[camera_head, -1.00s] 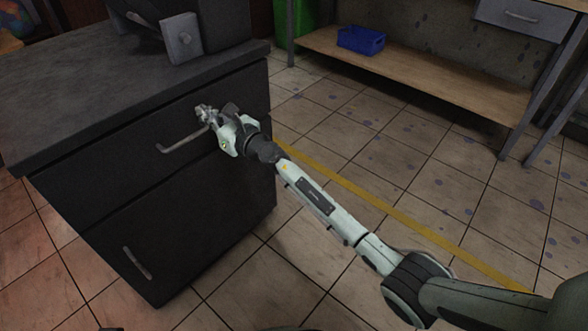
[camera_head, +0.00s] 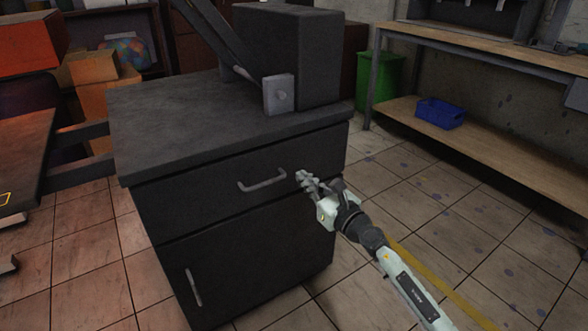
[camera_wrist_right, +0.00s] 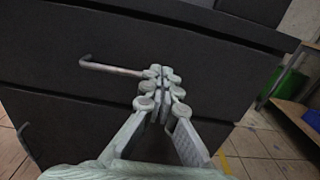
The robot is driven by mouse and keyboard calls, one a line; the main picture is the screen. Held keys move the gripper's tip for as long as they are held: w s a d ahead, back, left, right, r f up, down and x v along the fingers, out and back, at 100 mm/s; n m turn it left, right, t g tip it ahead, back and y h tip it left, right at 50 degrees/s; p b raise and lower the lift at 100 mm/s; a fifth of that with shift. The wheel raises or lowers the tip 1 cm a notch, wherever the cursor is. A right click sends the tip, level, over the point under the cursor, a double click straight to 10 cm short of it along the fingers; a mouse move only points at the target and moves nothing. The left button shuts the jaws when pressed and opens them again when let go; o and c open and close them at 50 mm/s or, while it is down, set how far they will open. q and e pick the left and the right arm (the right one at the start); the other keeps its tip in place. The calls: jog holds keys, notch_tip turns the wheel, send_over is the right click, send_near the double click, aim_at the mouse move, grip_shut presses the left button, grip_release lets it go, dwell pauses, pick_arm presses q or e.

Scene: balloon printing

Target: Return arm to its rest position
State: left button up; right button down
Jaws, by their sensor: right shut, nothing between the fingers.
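My right gripper (camera_head: 303,180) is in front of the dark cabinet (camera_head: 240,220), to the right of the drawer handle (camera_head: 262,181) in the head view. Its fingers are shut with nothing between them. In the right wrist view the closed fingertips (camera_wrist_right: 163,72) overlap the right end of the drawer handle (camera_wrist_right: 110,68) in the picture; the head view shows a gap between them. The drawer is closed. My left gripper is not in view.
A dark machine (camera_head: 290,55) stands on the cabinet top. A workbench (camera_head: 490,140) with a blue bin (camera_head: 440,113) on its lower shelf is at right, beside a green bin (camera_head: 380,80). An orange box (camera_head: 92,68) is at left. Tiled floor is clear at right.

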jog(key=s+d+f+m+h, duration=0.4)
jog(key=d+m, duration=0.4)
jog(key=m, duration=0.1)
jog(key=s+d+f+m+h, duration=0.3)
jog(key=s+d+m+h, duration=0.2)
jog(key=d+m, duration=0.35)
jog(key=s+d+f+m+h, duration=0.4)
jog(key=d+m, duration=0.4)
jog(key=m, duration=0.2)
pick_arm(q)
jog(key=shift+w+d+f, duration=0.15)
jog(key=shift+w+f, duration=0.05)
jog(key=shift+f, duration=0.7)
pick_arm(e)
jog(key=s+d+f+m+g, duration=0.1)
jog(key=s+f+m+g, duration=0.5)
jog(key=s, duration=0.7)
jog(key=s+f+m+g+y, duration=0.1)
jog(key=s+f+m+g, duration=0.4)
jog(key=s+f, duration=0.5)
jog(key=s+m, duration=0.2)
jog(key=s, duration=0.1)
jog(key=shift+d+f+m+g+y, duration=0.2)
jog(key=shift+d+m+g+y, duration=0.1)
jog(key=shift+d+m+g, duration=0.1)
